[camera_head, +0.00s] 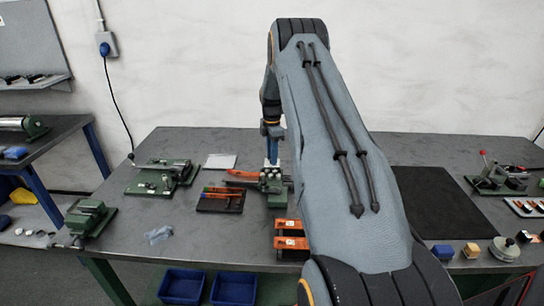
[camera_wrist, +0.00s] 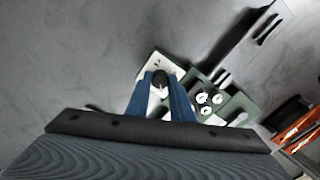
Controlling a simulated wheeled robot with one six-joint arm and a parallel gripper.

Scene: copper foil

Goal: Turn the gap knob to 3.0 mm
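A small green device (camera_head: 272,187) stands mid-table in the head view, with copper-coloured foil (camera_head: 242,175) at its left. My gripper (camera_head: 272,162) points down over this device, its blue fingertips close to its top. I cannot tell whether the fingers touch the knob. No scale or gap reading is legible. My arm hides the right side of the device in the head view.
Orange-and-black boxes (camera_head: 291,240) stand in front. Green fixtures (camera_head: 160,178) and a vise (camera_head: 88,218) are further left. A black mat (camera_head: 437,195) lies right of my arm.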

